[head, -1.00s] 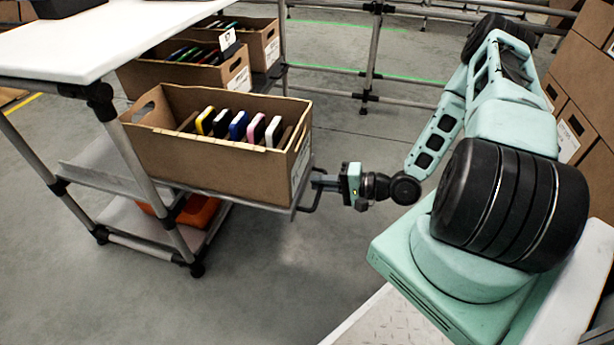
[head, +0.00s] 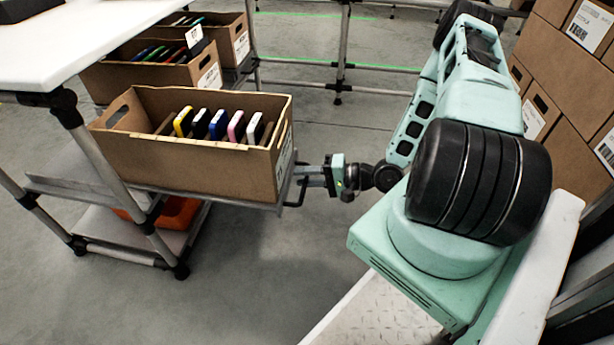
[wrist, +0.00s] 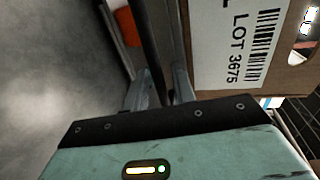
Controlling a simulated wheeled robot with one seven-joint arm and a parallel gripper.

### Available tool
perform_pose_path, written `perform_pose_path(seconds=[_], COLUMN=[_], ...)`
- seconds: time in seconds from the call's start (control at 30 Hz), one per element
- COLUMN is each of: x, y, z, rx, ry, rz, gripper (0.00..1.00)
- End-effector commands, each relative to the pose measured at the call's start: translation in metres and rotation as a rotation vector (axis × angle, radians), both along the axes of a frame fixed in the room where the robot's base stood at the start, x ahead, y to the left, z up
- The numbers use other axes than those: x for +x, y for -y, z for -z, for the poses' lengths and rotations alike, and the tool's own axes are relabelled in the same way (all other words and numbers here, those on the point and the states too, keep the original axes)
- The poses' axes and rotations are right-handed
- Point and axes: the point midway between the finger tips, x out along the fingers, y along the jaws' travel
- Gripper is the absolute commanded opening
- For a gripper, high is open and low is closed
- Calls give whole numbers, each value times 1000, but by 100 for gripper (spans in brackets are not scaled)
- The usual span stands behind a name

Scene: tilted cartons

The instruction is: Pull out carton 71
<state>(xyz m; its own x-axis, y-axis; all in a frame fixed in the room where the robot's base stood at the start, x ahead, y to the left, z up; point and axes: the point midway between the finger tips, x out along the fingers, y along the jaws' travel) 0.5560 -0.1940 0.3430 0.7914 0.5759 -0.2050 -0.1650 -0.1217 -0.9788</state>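The nearest brown carton (head: 190,160) stands upright on a tilted pull-out tray (head: 225,199) that juts from the rack. It holds several upright coloured items in a row. Its end label reads LOT 3675 in the wrist view (wrist: 235,50); no number 71 is legible. A dark bar handle (head: 299,192) sticks out from the tray's front edge. My gripper (head: 308,172) is at this handle, just right of the carton. In the wrist view my fingers (wrist: 163,92) lie on both sides of the dark handle bar (wrist: 153,45) and look closed on it; the contact is partly hidden.
Two more filled cartons (head: 140,78) stand behind on the rack. A white tabletop (head: 80,45) covers the upper left, with a rack post (head: 118,170) below. An orange bin (head: 178,213) sits on the lower shelf. Stacked cartons (head: 555,65) stand at right. Floor in front is clear.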

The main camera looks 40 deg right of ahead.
Motion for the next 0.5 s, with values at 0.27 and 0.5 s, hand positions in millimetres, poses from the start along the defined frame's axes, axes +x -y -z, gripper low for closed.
perform_pose_path(seconds=[0.27,0.5], x=[-17,-61], y=[14,46], z=[-8,-20], rx=[-2,-3], ry=[0,-1], rz=[4,4], gripper=[26,26])
